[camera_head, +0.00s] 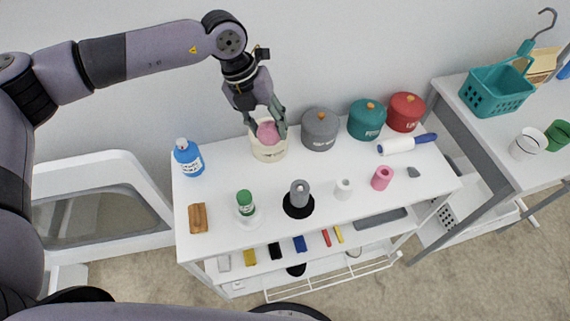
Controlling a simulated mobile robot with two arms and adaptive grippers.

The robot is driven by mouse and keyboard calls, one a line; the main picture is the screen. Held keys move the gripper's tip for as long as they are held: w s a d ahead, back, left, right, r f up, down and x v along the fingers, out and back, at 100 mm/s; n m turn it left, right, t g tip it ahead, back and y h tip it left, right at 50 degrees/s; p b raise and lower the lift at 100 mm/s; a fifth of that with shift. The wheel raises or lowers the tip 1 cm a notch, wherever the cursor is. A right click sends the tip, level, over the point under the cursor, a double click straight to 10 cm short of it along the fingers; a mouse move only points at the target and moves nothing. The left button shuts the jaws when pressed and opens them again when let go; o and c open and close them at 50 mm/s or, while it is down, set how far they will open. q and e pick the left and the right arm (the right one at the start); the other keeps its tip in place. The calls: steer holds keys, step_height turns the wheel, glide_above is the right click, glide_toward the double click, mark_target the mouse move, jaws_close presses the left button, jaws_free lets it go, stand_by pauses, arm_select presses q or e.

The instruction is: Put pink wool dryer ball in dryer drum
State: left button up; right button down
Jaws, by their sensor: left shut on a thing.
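The pink wool dryer ball (267,131) is at the mouth of a cream container (268,153) at the back of the white shelf unit. My left gripper (266,126) reaches down from above and is shut on the ball, its fingers at the container's rim. I cannot tell whether the ball still touches the container inside. A white appliance part with a grey window (98,212), perhaps the dryer, stands left of the shelf unit; no drum opening shows. My right gripper is out of view.
Grey (320,132), teal (366,122) and red (405,115) lidded pots stand right of the container. A blue bottle (188,160) stands to its left. Several small items line the front of the white top (340,215). A teal basket (498,95) is on the right-hand table.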

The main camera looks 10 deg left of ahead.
arm_select(q)
step_height(320, 180, down, 16)
steer(key=shift+p, duration=0.5)
steer(key=shift+f, duration=0.1)
steer(key=o, duration=1.1)
